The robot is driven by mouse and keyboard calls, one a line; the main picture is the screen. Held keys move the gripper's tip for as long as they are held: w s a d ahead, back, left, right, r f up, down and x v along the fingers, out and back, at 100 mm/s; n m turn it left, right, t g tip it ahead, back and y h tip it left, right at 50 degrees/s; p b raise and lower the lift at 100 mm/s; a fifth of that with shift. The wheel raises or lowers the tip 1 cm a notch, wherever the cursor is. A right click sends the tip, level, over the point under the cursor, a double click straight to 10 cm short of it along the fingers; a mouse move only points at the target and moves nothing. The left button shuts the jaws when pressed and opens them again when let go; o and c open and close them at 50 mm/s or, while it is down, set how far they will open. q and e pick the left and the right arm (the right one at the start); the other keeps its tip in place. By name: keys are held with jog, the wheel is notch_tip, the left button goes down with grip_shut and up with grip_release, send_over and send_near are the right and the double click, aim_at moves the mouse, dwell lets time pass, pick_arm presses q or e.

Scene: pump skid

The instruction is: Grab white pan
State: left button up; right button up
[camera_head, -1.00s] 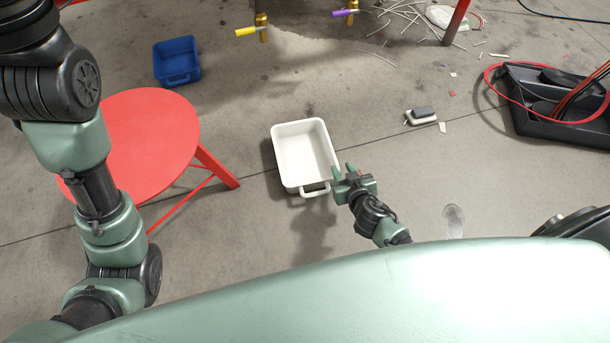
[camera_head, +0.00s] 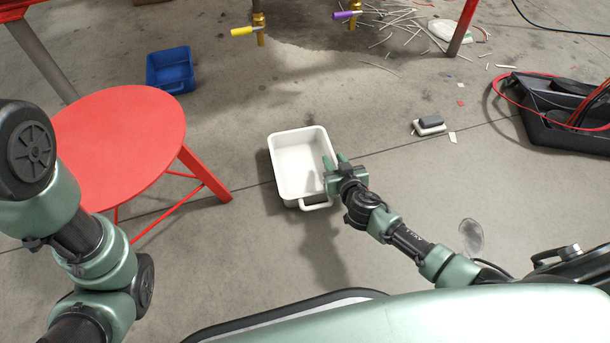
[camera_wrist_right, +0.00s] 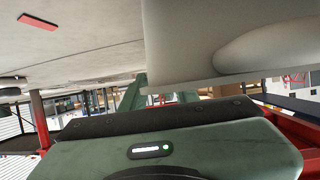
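The white pan (camera_head: 283,182) lies upright and empty on the concrete floor in the middle of the head view, with a loop handle (camera_head: 316,206) on its near side. My right gripper (camera_head: 336,158) is at the pan's right wall, near its front corner. Its two fingers are apart and appear to be on either side of that wall; contact cannot be told. In the right wrist view the pan (camera_wrist_right: 185,45) fills the upper right, close to a green finger (camera_wrist_right: 132,95); the other finger is hidden. My left arm shows at the left, but its gripper is out of view.
A red round stool (camera_head: 115,140) stands left of the pan. A blue pan (camera_head: 170,71) lies behind it. Taps with yellow (camera_head: 243,31) and purple (camera_head: 347,15) handles are at the back. A brush-like block (camera_head: 429,124) and a black tray (camera_head: 550,120) are to the right.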

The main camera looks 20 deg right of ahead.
jog(key=shift+w, duration=0.25)
grip_shut()
dwell(1.3)
